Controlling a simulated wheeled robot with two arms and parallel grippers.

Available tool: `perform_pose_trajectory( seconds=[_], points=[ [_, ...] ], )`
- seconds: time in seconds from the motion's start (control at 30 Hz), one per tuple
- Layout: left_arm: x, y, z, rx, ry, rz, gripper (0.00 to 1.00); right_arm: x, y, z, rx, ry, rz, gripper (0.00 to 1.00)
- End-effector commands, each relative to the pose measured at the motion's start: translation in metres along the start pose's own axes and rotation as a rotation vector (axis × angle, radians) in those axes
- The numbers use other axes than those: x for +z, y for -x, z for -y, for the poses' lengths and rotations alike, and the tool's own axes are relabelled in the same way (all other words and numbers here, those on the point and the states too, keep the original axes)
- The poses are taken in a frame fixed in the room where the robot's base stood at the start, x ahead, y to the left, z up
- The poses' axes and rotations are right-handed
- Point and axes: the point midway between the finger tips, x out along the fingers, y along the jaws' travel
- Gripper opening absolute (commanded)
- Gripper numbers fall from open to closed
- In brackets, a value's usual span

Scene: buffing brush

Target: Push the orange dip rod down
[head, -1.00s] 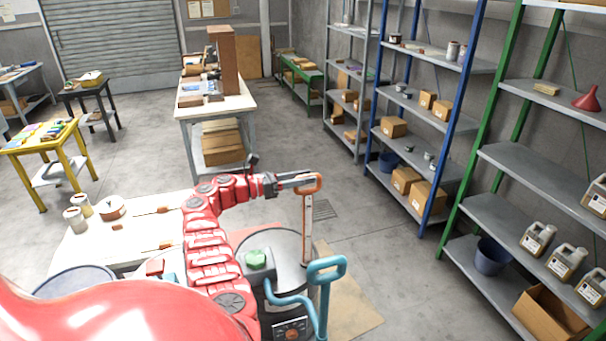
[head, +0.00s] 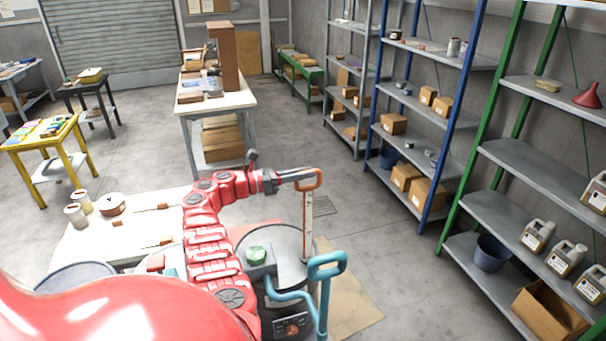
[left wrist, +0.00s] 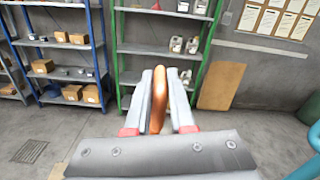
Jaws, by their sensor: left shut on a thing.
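In the left wrist view, the orange handle (left wrist: 159,98) shows between the two fingers of the left gripper (left wrist: 160,95). The rod's lower end stands at the round grey machine top (head: 280,240), and how deep it goes cannot be told. My right gripper is not in view.
A teal pipe handle (head: 327,266) rises just in front and to the right of the rod. A green knob (head: 257,254) sits on the machine. A pale table (head: 85,245) with jars stands left.

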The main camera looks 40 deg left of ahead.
Motion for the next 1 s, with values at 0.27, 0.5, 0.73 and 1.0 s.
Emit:
perform_pose_trajectory(
  seconds=[0.27, 0.5, 0.73, 1.0],
  points=[
    [0.0, 0.0, 0.0, 0.0, 0.001, -0.001, 0.0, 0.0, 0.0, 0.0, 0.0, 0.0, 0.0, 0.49],
    [0.0, 0.0, 0.0, 0.0, 0.001, -0.001, 0.0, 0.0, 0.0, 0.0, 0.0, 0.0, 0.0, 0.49],
    [0.0, 0.0, 0.0, 0.0, 0.001, -0.001, 0.0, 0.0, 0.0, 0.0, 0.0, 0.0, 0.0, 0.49],
    [-0.008, 0.0, -0.002, 0.0, 0.0, -0.001, 0.0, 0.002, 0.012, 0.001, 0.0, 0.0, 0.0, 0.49]
  ],
)
